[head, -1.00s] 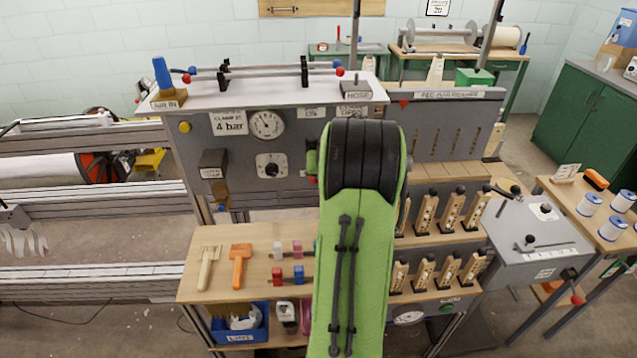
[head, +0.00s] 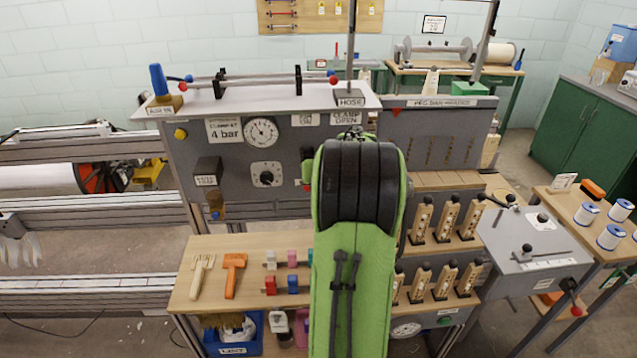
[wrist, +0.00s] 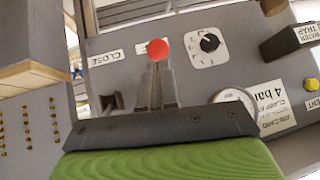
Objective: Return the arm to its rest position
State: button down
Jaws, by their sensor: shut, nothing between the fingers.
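My green arm (head: 352,262) with its black joint band stands in front of the machine in the head view. It hides the right part of the grey control panel (head: 186,166) and part of the shelf; my gripper cannot be made out there. In the wrist view my gripper (wrist: 157,66) is shut and empty, its grey fingers together above a dark plate.
A grey box with levers (head: 540,240) and a table with white spools (head: 612,236) are further right. Upright posts rise behind the panel.

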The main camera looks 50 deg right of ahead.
jog(key=v, duration=1.1)
jog(key=w+a+r+n+y, duration=0.2)
jog(key=a+n, duration=0.2)
jog(key=a, duration=1.5)
jog(key=s+a+f+n+g+y, duration=0.1)
jog(key=s+a+f+n, duration=0.1)
jog(key=s+a, duration=0.4)
jog(key=s+a+f+n+y, duration=0.1)
jog(key=s+a+f+n, duration=0.1)
jog(key=s+a, duration=0.5)
jog(key=a, duration=0.3)
jog(key=shift+s+a+f+n+g+y, duration=0.3)
jog(key=shift+s+a+f+n+g, duration=0.05)
jog(key=shift+a+f+n+g, duration=0.05)
